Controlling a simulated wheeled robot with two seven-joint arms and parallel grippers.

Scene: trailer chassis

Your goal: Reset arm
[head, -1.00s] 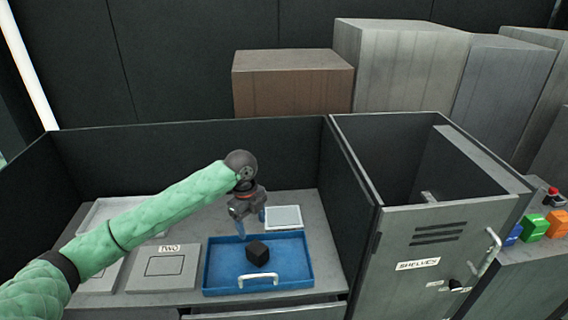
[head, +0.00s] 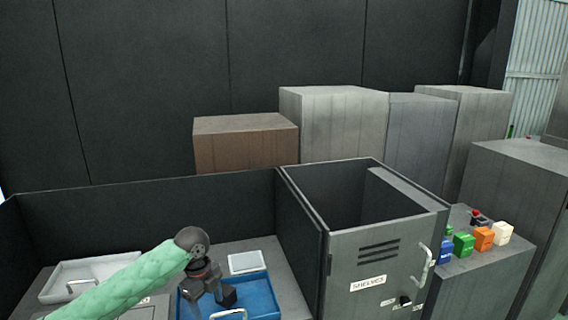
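My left arm, in a green quilted sleeve, comes in from the lower left of the head view. Its dark gripper (head: 205,295) points down over the left part of the blue tray (head: 262,294). Its fingers look spread apart, with nothing visible between them. A black cube (head: 229,297) lies in the tray, just right of the gripper and partly overlapped by it in the picture. I cannot tell whether they touch. My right gripper is out of view.
A light pad (head: 248,262) lies behind the tray, and a grey tray (head: 72,280) is at left. A grey "SHELVES" cabinet (head: 375,262) with a handle stands to the right. Small coloured containers (head: 483,238) stand beyond it. Tall boxes (head: 335,125) stand behind.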

